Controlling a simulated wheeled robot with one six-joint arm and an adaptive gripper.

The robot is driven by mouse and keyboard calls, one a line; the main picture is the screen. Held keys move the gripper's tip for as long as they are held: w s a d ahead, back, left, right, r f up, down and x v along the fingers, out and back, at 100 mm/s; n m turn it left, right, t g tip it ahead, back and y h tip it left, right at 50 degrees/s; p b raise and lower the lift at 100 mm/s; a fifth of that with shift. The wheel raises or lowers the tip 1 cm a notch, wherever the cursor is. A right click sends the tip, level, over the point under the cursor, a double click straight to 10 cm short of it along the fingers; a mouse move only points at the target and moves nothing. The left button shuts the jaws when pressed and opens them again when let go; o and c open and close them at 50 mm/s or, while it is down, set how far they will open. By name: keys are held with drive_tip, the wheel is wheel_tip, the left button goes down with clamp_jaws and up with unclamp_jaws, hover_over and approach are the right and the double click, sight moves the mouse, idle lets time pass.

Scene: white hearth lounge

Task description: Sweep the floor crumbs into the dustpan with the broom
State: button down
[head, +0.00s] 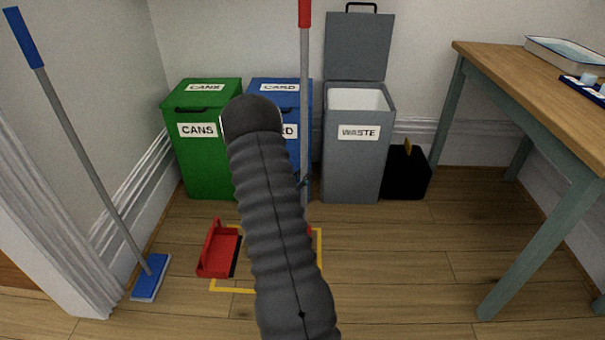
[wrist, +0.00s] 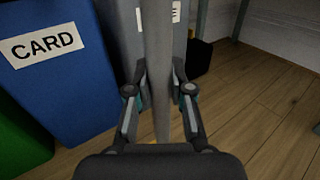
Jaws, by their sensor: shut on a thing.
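The broom (head: 304,120) stands upright, with a red grip at the top and a grey pole. Its lower end is mostly hidden behind my arm; only a bit of red shows near the floor. My gripper (head: 303,183) is shut on the broom's pole. In the wrist view the pole (wrist: 157,50) runs between the two fingers of my gripper (wrist: 159,95). The red dustpan (head: 217,258) lies on the floor left of my arm, at the left side of a yellow outline (head: 319,250). I see no crumbs; my arm covers much of the outlined area.
A green CANS bin (head: 205,160), a blue CARD bin (head: 265,88) and an open grey WASTE bin (head: 357,165) stand along the back wall. A black box (head: 407,175) is beside them. A blue mop (head: 85,165) leans at left. A table (head: 540,95) stands at right.

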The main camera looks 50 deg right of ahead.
drive_tip(key=shift+w+a+f+b, duration=1.7)
drive_tip(key=shift+w+a, duration=6.95)
drive_tip(key=shift+w, duration=1.5)
drive_tip(key=shift+s+d+r+p, duration=0.15)
drive_tip(key=shift+r+p, duration=0.25)
drive_tip(key=shift+r, duration=0.45)
drive_tip(key=shift+s+d+r+p, duration=0.15)
drive_tip(key=shift+r+p, duration=0.25)
drive_tip(key=shift+r, duration=0.4)
drive_tip(key=shift+s+d+r+p, duration=0.15)
drive_tip(key=shift+r+p, duration=0.25)
drive_tip(key=shift+r, duration=0.45)
